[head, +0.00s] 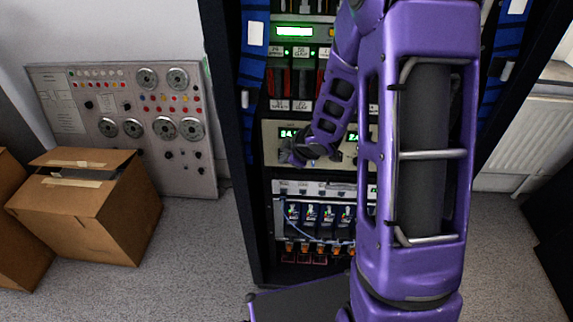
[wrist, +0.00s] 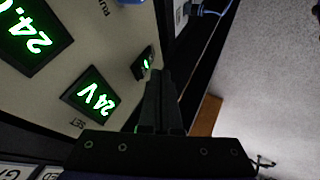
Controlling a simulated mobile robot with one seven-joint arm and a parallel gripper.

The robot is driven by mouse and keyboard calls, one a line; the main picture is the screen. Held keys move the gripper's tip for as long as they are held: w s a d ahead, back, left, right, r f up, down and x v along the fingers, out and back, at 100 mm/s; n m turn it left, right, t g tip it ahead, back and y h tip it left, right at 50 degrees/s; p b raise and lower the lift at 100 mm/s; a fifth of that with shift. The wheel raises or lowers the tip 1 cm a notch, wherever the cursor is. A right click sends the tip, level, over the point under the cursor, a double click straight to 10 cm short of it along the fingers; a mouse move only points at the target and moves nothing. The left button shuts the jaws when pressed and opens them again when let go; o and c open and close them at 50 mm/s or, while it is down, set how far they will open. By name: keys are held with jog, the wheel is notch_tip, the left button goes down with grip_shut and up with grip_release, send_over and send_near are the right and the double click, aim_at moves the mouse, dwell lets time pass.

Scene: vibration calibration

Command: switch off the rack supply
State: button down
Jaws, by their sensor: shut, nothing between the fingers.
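The rack supply is a pale panel (head: 270,152) in the black rack, with green lit displays in the head view. A small black switch (wrist: 144,63) with green light shows on the panel. My gripper (wrist: 162,72) is shut and empty, its fingertips right beside this switch; I cannot tell whether they touch. In the head view my gripper (head: 290,156) is in front of the panel's lower left, and my arm hides much of its right.
Below the supply is a unit (head: 283,187) with several modules and a blue cable. Blue cable bundles (head: 253,70) run down the rack's sides. A grey instrument panel (head: 130,125) leans at the left wall, with an open cardboard box (head: 85,205) before it. Floor (head: 190,270) left of the rack is clear.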

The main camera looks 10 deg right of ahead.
jog(key=shift+w+d, duration=0.15)
jog(key=shift+w, duration=0.3)
jog(key=shift+w+d+r+p, duration=0.1)
jog(key=shift+w+p, duration=0.15)
jog(key=shift+p, duration=0.1)
jog(key=shift+r+p, duration=0.85)
jog(key=shift+p, duration=0.05)
